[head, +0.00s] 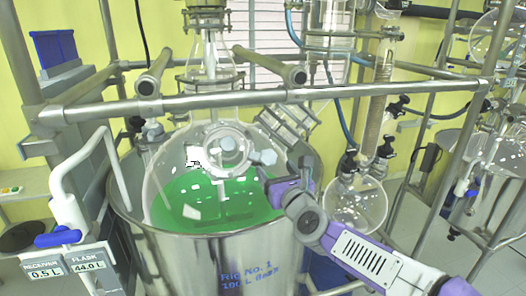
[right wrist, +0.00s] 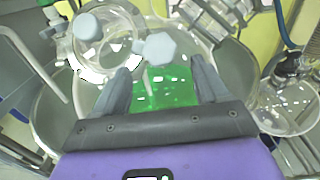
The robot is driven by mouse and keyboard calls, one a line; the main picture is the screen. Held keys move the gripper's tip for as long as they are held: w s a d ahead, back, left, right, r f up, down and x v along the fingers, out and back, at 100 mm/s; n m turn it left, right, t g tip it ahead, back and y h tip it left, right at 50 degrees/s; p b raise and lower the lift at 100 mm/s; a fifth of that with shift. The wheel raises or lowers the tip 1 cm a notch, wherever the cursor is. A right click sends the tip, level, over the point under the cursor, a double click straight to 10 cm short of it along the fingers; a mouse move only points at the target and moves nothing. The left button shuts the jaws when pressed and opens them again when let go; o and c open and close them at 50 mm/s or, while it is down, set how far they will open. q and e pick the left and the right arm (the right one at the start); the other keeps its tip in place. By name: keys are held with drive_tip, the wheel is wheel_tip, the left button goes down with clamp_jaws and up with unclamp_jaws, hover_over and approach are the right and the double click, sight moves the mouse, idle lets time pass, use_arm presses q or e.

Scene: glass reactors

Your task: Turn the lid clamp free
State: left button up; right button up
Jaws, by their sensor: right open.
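The lid clamp (head: 230,149) is a pale ring around a round port on the glass reactor vessel (head: 165,178), which holds green liquid. A pale blue hexagonal knob (head: 265,157) sits at the ring's right side. In the right wrist view the same knob (right wrist: 160,47) shows just beyond and between my fingertips, and the ring (right wrist: 105,45) lies to its left with another pale knob (right wrist: 87,27). My right gripper (head: 273,167) is open and empty, close to the right-hand knob; I cannot tell if it touches. My left gripper is out of view.
A steel bath (head: 215,250) surrounds the vessel. A metal rail (head: 270,98) crosses above it. A round receiver flask (head: 355,203) hangs to the right, near my right arm. A white bent pipe (head: 70,160) stands at the left.

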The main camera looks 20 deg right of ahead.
sight(270, 159)
drive_tip(key=w, duration=0.1)
drive_tip(key=w+p, duration=0.1)
drive_tip(key=w, duration=0.2)
drive_tip(key=shift+a+r+p, duration=0.1)
drive_tip(key=shift+r+p, duration=0.25)
drive_tip(key=shift+p, duration=0.05)
drive_tip(key=shift+w, duration=0.45)
drive_tip(key=shift+r, duration=0.1)
drive_tip(key=shift+w, duration=0.1)
drive_tip(key=c, duration=1)
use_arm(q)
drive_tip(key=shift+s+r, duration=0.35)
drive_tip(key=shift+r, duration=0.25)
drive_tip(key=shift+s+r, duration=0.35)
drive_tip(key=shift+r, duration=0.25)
use_arm(e)
drive_tip(key=shift+c, duration=0.3)
